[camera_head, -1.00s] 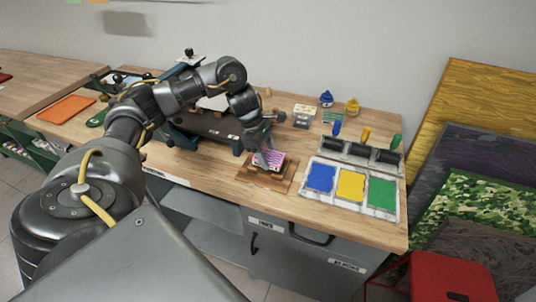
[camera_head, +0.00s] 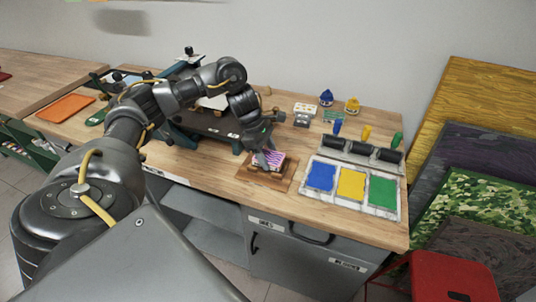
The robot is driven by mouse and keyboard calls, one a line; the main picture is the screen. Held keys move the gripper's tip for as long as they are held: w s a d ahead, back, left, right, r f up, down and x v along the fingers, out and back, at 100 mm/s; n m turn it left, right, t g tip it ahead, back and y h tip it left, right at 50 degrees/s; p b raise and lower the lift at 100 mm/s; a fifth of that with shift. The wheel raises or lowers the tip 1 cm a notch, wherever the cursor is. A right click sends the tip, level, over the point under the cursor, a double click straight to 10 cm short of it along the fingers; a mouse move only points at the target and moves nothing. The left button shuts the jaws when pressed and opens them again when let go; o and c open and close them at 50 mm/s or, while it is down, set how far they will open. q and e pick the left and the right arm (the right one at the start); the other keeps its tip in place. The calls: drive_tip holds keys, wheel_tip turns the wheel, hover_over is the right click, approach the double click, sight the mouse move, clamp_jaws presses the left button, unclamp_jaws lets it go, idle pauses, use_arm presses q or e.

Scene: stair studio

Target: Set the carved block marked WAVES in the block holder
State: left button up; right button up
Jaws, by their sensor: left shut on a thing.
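A small block with a pink and white striped face (camera_head: 274,157) sits at the wooden block holder (camera_head: 284,178) near the front edge of the workbench. I cannot read any marking on it. My left gripper (camera_head: 268,160) reaches down from the upper left and is shut on this block. The block appears to rest in or just over the holder; I cannot tell which. The fingers hide part of the block's left side. My right gripper is not in view.
A tray with blue, yellow and green ink pads (camera_head: 350,212) lies right of the holder, with rollers (camera_head: 357,149) behind it. A dark press bed (camera_head: 207,124) stands to the left. A red stool (camera_head: 452,277) stands at the lower right.

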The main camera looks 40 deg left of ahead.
use_arm(q)
drive_tip(key=shift+f+b, duration=0.7)
drive_tip(key=shift+f, duration=0.15)
idle(0.3)
drive_tip(key=o, duration=1.1)
drive_tip(key=shift+r+p, duration=3.55)
drive_tip(key=shift+r, duration=0.45)
